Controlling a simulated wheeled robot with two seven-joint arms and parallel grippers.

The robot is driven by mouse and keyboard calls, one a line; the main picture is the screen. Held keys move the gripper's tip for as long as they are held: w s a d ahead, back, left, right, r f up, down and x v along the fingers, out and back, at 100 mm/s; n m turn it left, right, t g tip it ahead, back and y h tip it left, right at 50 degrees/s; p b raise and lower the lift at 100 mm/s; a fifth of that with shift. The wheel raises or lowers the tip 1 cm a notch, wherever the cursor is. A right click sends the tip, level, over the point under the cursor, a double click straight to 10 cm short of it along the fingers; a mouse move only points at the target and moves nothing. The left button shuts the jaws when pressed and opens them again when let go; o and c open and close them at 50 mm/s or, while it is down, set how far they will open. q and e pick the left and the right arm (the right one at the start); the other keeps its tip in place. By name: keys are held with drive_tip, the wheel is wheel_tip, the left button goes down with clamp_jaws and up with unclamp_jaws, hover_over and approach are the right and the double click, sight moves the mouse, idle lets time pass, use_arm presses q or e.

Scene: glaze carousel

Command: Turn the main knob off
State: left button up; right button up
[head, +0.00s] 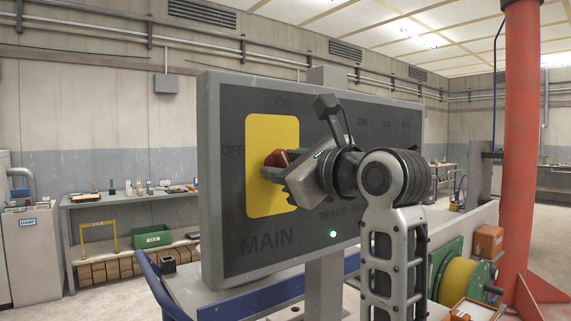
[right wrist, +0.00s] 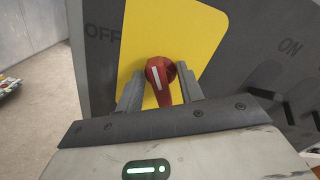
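The main knob (right wrist: 159,72) is red with a white mark and sits on a yellow plate (right wrist: 207,38) with OFF printed to its left. In the right wrist view the white mark runs nearly upright, not toward OFF. In the head view the plate (head: 270,135) is on the left of a dark panel marked MAIN, and the knob (head: 273,160) is partly hidden by my right gripper. My right gripper (right wrist: 161,92) is open, with a finger on each side of the knob. I cannot tell whether the fingers touch it. My left gripper is out of view.
The grey-framed panel (head: 232,262) also carries other labelled switches to the right, largely behind my arm. A green light (head: 333,234) glows below. A red post (head: 518,140) and a yellow reel (head: 459,277) stand at right. A workbench (head: 130,197) is at back left.

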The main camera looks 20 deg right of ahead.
drive_tip(key=c, duration=0.8)
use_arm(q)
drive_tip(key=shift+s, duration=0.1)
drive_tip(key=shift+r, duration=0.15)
use_arm(e)
drive_tip(key=shift+r+n+p, duration=0.1)
drive_tip(key=shift+n+p, duration=0.6)
drive_tip(key=shift+n, duration=0.2)
drive_tip(key=shift+n+p, duration=0.45)
drive_tip(key=shift+n, duration=0.35)
drive_tip(key=shift+a+n+p, duration=0.1)
drive_tip(key=shift+n+p, duration=0.2)
drive_tip(key=shift+n, duration=0.6)
drive_tip(key=n, duration=0.3)
drive_tip(key=shift+s+n, duration=0.1)
drive_tip(key=shift+n, duration=0.2)
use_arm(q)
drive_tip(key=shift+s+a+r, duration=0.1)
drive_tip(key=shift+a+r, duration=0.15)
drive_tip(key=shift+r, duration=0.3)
use_arm(e)
drive_tip(key=shift+f+n, duration=0.25)
drive_tip(key=shift+n, duration=1.25)
